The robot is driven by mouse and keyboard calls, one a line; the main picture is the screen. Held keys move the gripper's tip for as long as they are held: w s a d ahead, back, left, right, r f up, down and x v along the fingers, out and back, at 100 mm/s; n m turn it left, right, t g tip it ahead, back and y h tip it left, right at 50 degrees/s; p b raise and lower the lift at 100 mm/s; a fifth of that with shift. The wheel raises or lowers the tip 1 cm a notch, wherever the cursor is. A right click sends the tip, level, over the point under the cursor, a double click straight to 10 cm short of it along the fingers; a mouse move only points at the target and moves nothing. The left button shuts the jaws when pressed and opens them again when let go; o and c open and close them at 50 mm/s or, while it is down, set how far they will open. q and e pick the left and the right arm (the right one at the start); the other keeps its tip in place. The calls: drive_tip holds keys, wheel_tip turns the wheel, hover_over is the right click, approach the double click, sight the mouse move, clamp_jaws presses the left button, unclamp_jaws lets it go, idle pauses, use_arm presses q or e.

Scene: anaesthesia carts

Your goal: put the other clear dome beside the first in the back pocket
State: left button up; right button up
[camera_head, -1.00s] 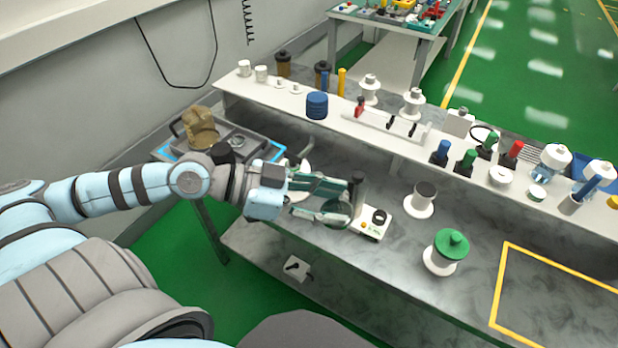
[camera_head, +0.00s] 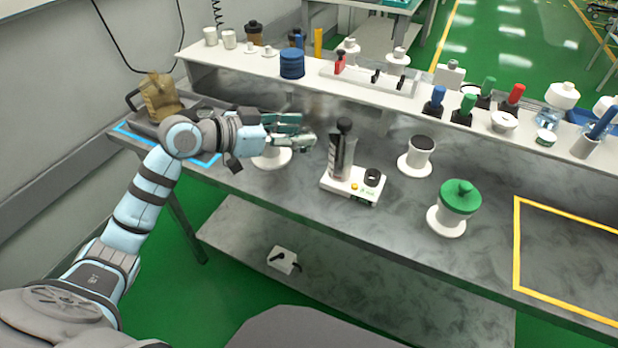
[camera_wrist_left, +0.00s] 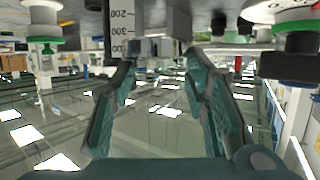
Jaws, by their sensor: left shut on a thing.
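My left gripper (camera_head: 295,131) is over the bench, just above and right of a white spool-like stand (camera_head: 272,158). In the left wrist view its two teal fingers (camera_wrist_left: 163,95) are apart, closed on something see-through. I take it to be a clear dome; its outline hardly shows. The grey tray (camera_head: 133,127) stands at the bench's left end with a brown bag (camera_head: 160,97) in it. My forearm hides part of the tray, so its pockets and the first dome cannot be made out. My right gripper is not in view.
A raised white shelf (camera_head: 325,72) with bottles and jars runs behind. A green-topped spool (camera_head: 460,197) stands farther right. The yellow-framed area is bare.

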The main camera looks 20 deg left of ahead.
sight(297, 180)
use_arm(q)
wheel_tip(297, 180, down, 11)
drive_tip(key=shift+w+r+b, duration=0.1)
drive_tip(key=shift+b, duration=0.9)
drive_tip(key=o, duration=1.1)
drive_tip(key=shift+o, duration=0.2)
